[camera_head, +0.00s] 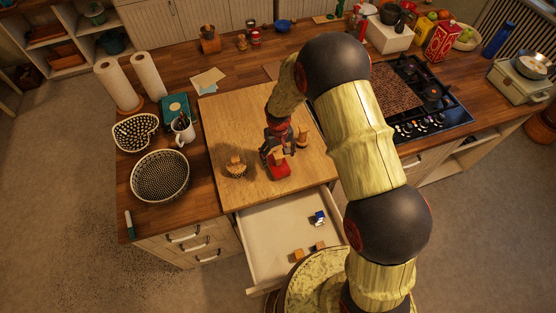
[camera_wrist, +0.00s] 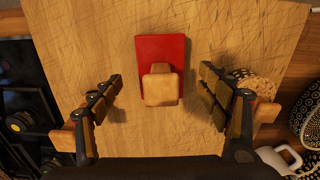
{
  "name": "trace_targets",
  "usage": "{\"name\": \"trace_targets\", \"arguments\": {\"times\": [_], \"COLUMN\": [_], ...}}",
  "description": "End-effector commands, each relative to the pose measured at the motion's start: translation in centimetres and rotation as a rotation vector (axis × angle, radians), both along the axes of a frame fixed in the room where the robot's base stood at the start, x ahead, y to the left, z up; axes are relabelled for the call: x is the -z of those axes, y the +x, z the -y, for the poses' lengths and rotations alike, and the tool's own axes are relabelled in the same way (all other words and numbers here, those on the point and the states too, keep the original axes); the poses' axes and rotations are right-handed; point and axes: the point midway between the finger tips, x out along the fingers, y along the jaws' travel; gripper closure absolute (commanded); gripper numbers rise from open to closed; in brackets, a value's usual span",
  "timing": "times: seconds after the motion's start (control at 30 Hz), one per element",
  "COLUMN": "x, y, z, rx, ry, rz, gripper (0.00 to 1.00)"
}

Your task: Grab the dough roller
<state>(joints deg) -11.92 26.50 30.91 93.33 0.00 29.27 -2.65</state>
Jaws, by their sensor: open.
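A flat red block with a pale wooden knob (camera_wrist: 160,88) lies on the wooden board (camera_wrist: 75,30); it may be the dough roller, but its shape seen from above does not settle this. My gripper (camera_wrist: 160,82) is open above it, with one finger on each side, apart from it. In the head view the red piece (camera_head: 279,172) shows just below my gripper (camera_head: 275,146), partly covered by it. A round wooden piece (camera_head: 236,167) stands to the left on the board. Another small wooden piece (camera_head: 302,139) stands close to the right of my gripper.
An open drawer (camera_head: 270,238) below the board holds a few small items. Patterned bowls (camera_head: 160,176), a white mug (camera_head: 183,130) and paper towel rolls (camera_head: 118,85) stand at the left. A gas hob (camera_head: 425,100) is at the right.

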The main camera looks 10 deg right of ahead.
Motion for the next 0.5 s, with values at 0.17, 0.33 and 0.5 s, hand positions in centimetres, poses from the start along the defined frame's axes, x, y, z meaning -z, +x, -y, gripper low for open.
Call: {"name": "trace_targets", "arguments": {"times": [0.17, 0.33, 0.5], "x": [2.3, 3.2, 3.2], "y": [0.1, 0.1, 0.1], "z": [-0.2, -0.2, -0.2], "rx": [0.0, 0.0, 0.0], "ry": [0.0, 0.0, 0.0], "rz": [-0.001, -0.001, 0.0], "gripper": [0.24, 0.24, 0.24]}}
